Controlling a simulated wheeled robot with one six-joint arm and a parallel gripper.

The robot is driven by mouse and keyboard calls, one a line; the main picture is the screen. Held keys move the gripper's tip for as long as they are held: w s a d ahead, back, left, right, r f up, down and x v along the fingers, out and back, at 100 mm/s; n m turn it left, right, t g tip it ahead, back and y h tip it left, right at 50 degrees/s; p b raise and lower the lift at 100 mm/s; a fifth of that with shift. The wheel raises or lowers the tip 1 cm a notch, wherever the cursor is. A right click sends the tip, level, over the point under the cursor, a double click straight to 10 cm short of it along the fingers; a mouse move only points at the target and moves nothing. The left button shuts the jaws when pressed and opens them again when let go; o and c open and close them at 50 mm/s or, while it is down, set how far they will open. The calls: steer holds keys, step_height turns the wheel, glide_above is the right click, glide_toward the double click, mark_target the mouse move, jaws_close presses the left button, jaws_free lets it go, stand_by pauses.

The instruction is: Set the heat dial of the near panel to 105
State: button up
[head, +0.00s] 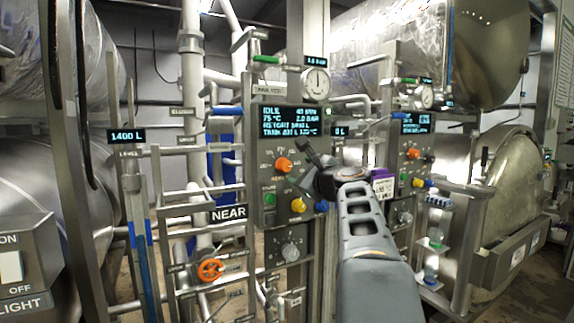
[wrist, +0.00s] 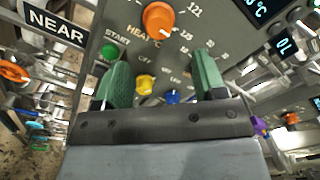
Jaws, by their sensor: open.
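The near panel (head: 267,142) stands upright in the middle of the head view, beside a NEAR sign (head: 228,212). Its orange heat dial (head: 283,165) sits below a lit screen (head: 291,121) that reads IDLE and 75 °C. In the wrist view the orange dial (wrist: 158,17) is near the top edge, with HEAT lettering beneath and 121 to its upper right. The dial's exact setting is unclear. My gripper (wrist: 162,68) is open and empty, its green fingers apart, with the dial beyond their tips. In the head view my gripper (head: 312,158) is right of the dial.
A green START button (wrist: 110,52), a yellow knob (wrist: 146,84) and a blue knob (wrist: 173,97) sit below the dial. An orange handwheel (head: 210,270) is on pipes at lower left. A similar farther panel (head: 420,155) stands to the right. Pipes and posts crowd both sides.

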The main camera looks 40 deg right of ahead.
mark_target(288, 167)
steer(key=w, duration=0.3)
steer(key=w+p, duration=0.1)
steer(key=w, duration=0.2)
steer(key=w+d+p, duration=0.1)
steer(key=w, duration=0.1)
steer(key=shift+w, duration=0.4)
steer(key=c, duration=0.9)
